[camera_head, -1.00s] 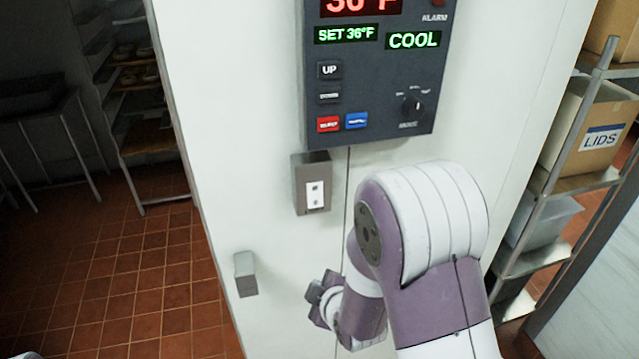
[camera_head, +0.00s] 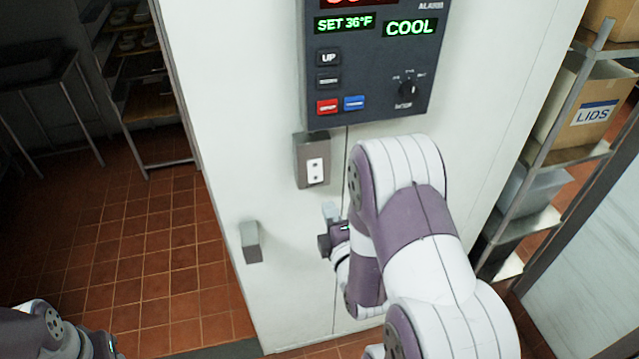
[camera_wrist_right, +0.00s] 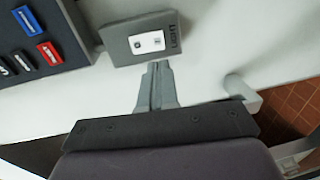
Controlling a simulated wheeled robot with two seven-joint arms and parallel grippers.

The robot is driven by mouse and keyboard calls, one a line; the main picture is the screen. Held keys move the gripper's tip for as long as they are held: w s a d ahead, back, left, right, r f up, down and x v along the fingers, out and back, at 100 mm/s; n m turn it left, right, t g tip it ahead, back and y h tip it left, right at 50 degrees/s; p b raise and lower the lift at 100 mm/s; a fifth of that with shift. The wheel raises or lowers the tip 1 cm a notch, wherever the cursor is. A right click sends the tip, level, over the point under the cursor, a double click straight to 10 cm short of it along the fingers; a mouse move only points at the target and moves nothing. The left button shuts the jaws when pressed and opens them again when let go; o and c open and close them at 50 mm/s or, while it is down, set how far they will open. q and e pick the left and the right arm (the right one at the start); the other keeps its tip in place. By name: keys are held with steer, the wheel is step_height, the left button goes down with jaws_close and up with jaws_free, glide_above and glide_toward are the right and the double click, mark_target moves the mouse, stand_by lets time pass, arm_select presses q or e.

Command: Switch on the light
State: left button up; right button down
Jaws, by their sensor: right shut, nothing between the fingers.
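The light switch (camera_head: 315,170) is a white plate with two marks on a grey box (camera_head: 303,150) on the white wall, below the control panel. In the right wrist view the switch (camera_wrist_right: 147,42) shows close ahead, with a "LIGHT" label on its box. My right gripper (camera_head: 331,211) is shut and empty, just below the box in the head view. Its fingertips (camera_wrist_right: 159,66) point at the lower edge of the box in the wrist view; I cannot tell if they touch it. Part of my left arm's end (camera_head: 90,343) shows at the lower left; its fingers are not clear.
The dark control panel (camera_head: 370,60) with displays, buttons and a knob is above the switch. A grey handle-like block (camera_head: 251,242) sticks out of the wall at lower left. A shelf with a box marked "LIDS" (camera_head: 590,112) stands right. Tiled floor (camera_head: 150,260) lies open left.

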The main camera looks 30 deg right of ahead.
mark_target(316, 180)
steer(key=p+x, duration=0.2)
steer(key=x, duration=0.7)
steer(key=shift+p, duration=0.4)
steer(key=shift+w+f+b, duration=0.1)
steer(key=shift+f+b, duration=0.3)
steer(key=shift+b, duration=0.45)
steer(key=shift+w+d+r+b, duration=0.1)
steer(key=shift+r+b, duration=0.05)
steer(key=shift+b, duration=0.2)
steer(key=shift+r, duration=0.2)
steer(key=shift+f+t, duration=0.1)
steer(key=shift+t, duration=0.2)
